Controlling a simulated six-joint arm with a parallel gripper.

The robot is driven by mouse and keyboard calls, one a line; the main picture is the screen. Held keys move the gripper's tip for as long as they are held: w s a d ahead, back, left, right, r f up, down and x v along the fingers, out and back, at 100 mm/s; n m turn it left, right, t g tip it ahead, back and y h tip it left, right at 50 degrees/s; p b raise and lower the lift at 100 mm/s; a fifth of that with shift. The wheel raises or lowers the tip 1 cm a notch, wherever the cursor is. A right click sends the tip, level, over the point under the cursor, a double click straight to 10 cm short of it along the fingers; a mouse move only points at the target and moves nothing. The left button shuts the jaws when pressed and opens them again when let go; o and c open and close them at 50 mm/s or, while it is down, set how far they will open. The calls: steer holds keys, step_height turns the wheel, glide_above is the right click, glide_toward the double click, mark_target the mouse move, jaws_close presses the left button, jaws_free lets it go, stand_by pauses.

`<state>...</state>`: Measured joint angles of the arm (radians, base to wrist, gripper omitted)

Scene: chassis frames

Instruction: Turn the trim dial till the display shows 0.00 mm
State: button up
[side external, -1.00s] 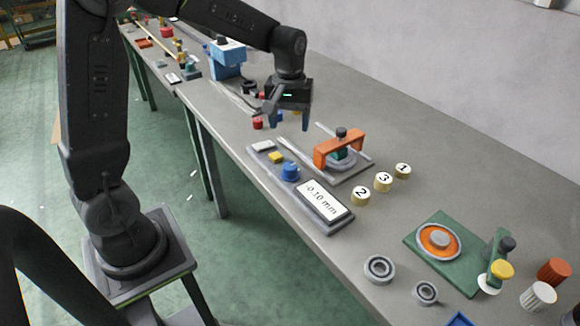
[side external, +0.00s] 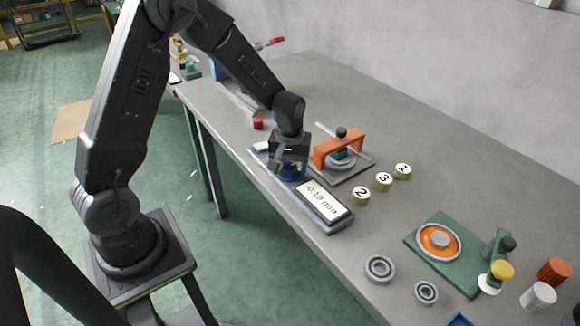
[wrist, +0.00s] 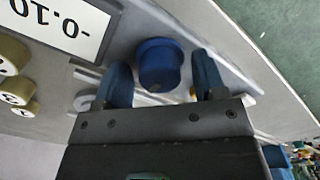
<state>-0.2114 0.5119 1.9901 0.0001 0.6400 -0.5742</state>
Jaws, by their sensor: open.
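The trim dial (wrist: 160,62) is a blue round knob on a grey panel. In the wrist view it lies between the two blue fingers of my gripper (wrist: 162,66), with a gap on each side. The gripper is open and holds nothing. In the side view my gripper (side external: 289,172) is lowered over the dial, mostly hiding it. The display (side external: 323,199) beside it reads -0.10 mm; it shows upside down in the wrist view (wrist: 68,22).
An orange bridge (side external: 340,148) over a grey plate stands just right of my gripper. Numbered round pieces, such as piece 2 (side external: 361,196), stand beside the display. A green fixture (side external: 424,262) and bearing rings (side external: 379,268) lie nearer the front.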

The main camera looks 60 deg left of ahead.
steer(key=c, duration=0.9)
steer(key=m, duration=0.3)
steer(key=shift+m, duration=2.4)
steer(key=o, duration=0.9)
